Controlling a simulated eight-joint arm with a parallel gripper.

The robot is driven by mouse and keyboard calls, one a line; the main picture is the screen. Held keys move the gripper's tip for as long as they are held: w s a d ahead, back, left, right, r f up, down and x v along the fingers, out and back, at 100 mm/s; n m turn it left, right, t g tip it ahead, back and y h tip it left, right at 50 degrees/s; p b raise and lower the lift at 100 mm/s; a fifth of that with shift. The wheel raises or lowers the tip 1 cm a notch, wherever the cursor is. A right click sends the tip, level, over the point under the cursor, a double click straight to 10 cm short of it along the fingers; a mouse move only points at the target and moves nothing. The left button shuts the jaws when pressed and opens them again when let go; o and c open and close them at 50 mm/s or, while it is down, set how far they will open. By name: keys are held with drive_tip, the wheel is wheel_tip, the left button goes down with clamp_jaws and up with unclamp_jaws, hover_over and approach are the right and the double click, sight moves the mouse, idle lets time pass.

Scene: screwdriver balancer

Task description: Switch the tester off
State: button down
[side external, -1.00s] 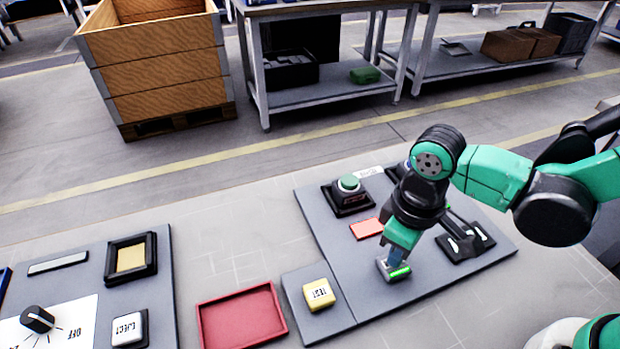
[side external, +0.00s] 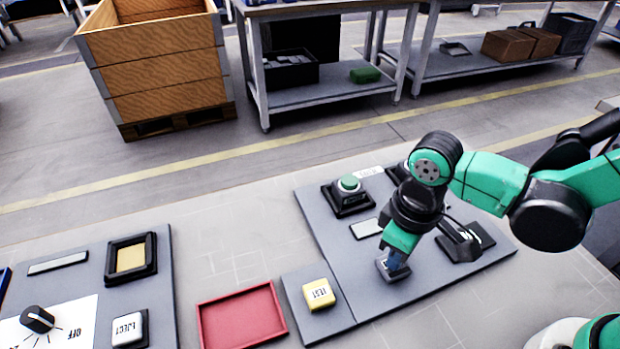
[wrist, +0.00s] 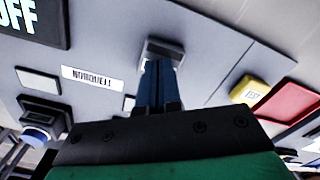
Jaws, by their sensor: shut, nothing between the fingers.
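A small dark rocker switch (side external: 393,270) sits near the front edge of the grey panel (side external: 337,250). It also shows in the wrist view (wrist: 163,47), partly hidden by my fingers. My gripper (side external: 396,262) is shut and empty, pointing down with its blue fingertips at the switch, seemingly touching it. No green light shows on the switch. A small indicator plate (side external: 366,229) behind it is pale grey and unlit. A yellow TEST button (side external: 319,294) sits to the left of the switch.
A green round button (side external: 349,183) stands at the panel's back. An empty red tray (side external: 243,320) lies left of the yellow button. Further left, another panel holds a black knob (side external: 38,319) with an OFF mark and a white EJECT button (side external: 129,329).

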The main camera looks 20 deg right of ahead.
drive_tip(key=shift+r, duration=3.4)
drive_tip(key=shift+r, duration=0.1)
wheel_tip(320, 180, up, 6)
drive_tip(key=shift+f, duration=0.1)
